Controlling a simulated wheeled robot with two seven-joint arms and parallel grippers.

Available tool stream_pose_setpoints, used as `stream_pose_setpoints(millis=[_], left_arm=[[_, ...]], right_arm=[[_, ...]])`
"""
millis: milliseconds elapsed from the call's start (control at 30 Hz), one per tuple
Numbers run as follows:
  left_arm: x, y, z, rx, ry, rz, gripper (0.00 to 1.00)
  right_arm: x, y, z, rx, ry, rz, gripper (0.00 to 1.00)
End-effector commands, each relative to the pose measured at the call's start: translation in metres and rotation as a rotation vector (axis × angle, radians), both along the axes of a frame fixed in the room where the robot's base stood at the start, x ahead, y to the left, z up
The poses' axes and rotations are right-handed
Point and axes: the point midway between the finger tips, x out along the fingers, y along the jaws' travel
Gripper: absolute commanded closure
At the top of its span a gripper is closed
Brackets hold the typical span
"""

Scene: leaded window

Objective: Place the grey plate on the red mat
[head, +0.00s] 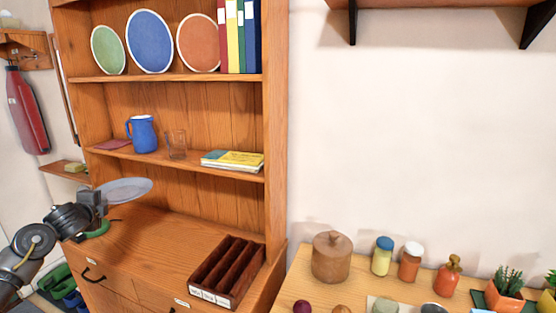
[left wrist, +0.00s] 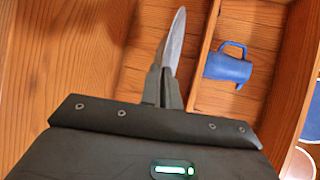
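The grey plate (head: 125,190) is in my left gripper (head: 98,199), held above the hutch's counter and below the middle shelf. In the left wrist view the grey plate (left wrist: 177,43) shows nearly edge-on, with the fingers of my left gripper (left wrist: 163,88) shut on its rim. The red mat (head: 112,144) lies flat at the left end of the middle shelf, with nothing on it that I can see. It is above and beyond the plate, left of the blue jug. I do not see it in the wrist view. My right gripper is not in view.
The blue jug (head: 142,134) stands close right of the mat; it also shows in the wrist view (left wrist: 228,67). A glass (head: 176,145) and books (head: 233,160) are farther right. A green curved thing (head: 98,229) and a divided box (head: 228,271) sit on the counter.

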Motion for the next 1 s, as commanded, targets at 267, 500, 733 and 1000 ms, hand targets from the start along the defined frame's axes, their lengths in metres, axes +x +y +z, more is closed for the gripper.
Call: stream_pose_setpoints(millis=[267,500,733,1000], left_arm=[[-0.009,0.021,-0.046,-0.003,0.008,0.161,1.00],[-0.039,0.046,-0.101,0.004,0.013,0.357,1.00],[-0.098,0.063,-0.149,0.007,0.008,0.556,1.00],[-0.138,0.065,-0.165,0.000,0.002,0.663,1.00]], right_arm=[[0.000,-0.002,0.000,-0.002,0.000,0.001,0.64],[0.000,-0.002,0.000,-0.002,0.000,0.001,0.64],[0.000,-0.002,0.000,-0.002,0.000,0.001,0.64],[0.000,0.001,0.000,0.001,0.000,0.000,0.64]])
